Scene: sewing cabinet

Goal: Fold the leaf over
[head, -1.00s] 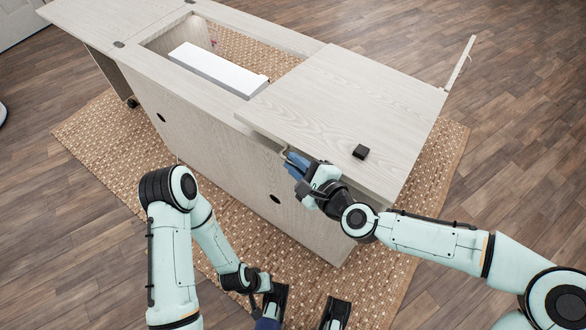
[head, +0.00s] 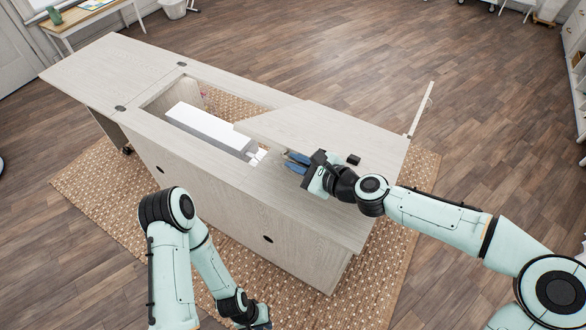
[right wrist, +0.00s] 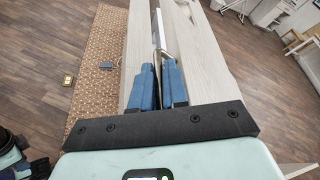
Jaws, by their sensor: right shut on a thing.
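The pale wood leaf (head: 325,132) of the sewing cabinet (head: 205,205) is tilted, its near edge raised off the cabinet top. A small black block (head: 353,159) shows on it near that edge. My right gripper (head: 297,163) is shut on the leaf's near edge, with blue fingers (right wrist: 158,88) on either side of a thin panel in the right wrist view. My arm hides part of the leaf. My left gripper (head: 260,318) is at the bottom edge of the head view, mostly cut off, so its fingers are hidden.
A white machine-like block (head: 205,128) lies in the cabinet's open well, left of the leaf. A thin upright support (head: 420,108) stands at the cabinet's right end. A woven rug (head: 95,185) lies beneath. The left part of the top (head: 110,75) is bare.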

